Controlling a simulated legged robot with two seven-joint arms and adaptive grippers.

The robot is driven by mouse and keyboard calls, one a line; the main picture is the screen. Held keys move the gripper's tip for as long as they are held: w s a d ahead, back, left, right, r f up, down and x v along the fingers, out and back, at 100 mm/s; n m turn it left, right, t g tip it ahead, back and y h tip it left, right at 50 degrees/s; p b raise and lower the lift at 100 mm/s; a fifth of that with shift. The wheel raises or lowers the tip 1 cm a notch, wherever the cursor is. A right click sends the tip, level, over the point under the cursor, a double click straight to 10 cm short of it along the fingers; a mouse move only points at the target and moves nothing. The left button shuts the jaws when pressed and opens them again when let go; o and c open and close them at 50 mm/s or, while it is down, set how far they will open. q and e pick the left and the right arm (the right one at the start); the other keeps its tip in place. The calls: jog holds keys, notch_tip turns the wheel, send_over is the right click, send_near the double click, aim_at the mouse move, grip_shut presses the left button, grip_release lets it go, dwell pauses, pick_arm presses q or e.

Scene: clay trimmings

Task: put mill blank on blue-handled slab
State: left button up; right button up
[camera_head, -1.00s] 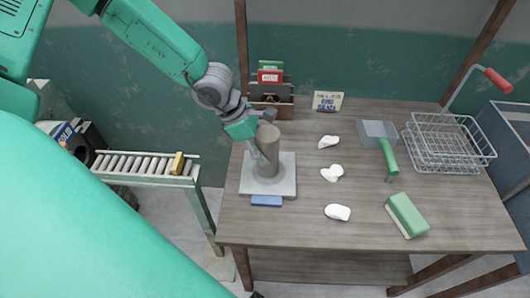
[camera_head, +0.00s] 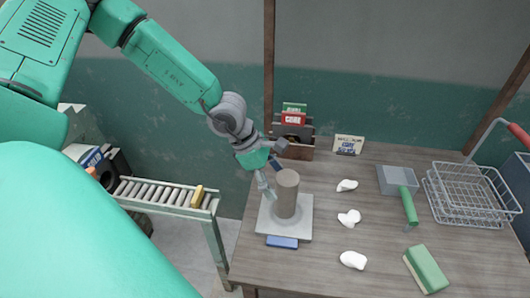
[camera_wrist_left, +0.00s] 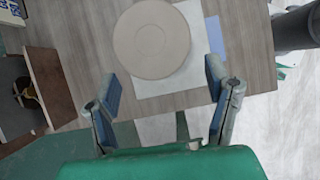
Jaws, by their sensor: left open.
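The mill blank (camera_head: 287,196), a brown-grey cylinder, stands upright on the pale square slab (camera_head: 302,228) with the blue handle (camera_head: 282,242) on its near side. In the left wrist view the blank's round top (camera_wrist_left: 151,38) covers part of the slab (camera_wrist_left: 185,90), with the blue handle (camera_wrist_left: 215,38) at its right. My left gripper (camera_head: 272,182) is open and empty just left of the blank. In the wrist view its two blue-padded fingers (camera_wrist_left: 162,82) are spread wide, with the blank beyond the tips. My right gripper is not in view.
A wooden rack (camera_head: 295,150) and a small sign (camera_head: 348,145) stand behind. A roller conveyor (camera_head: 165,194) is at left.

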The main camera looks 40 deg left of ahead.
pick_arm(q)
jog(key=d+p+v, duration=0.1)
jog(key=v, duration=0.4)
jog(key=s+a+f+m+g+y, duration=0.25)
jog(key=s+f+m+y, duration=0.35)
jog(key=s+f+m, duration=0.5)
jog(key=s+d+f+m+h, duration=0.1)
jog(key=s+d+f+m, duration=0.2)
jog(key=s+d+m, duration=0.3)
jog(key=s+m, duration=0.3)
jog(key=m, duration=0.4)
jog(key=shift+s+d+f+p, duration=0.2)
jog(key=shift+s+d+p, duration=0.05)
jog(key=shift+d+p, duration=0.1)
jog(key=shift+a, duration=0.1)
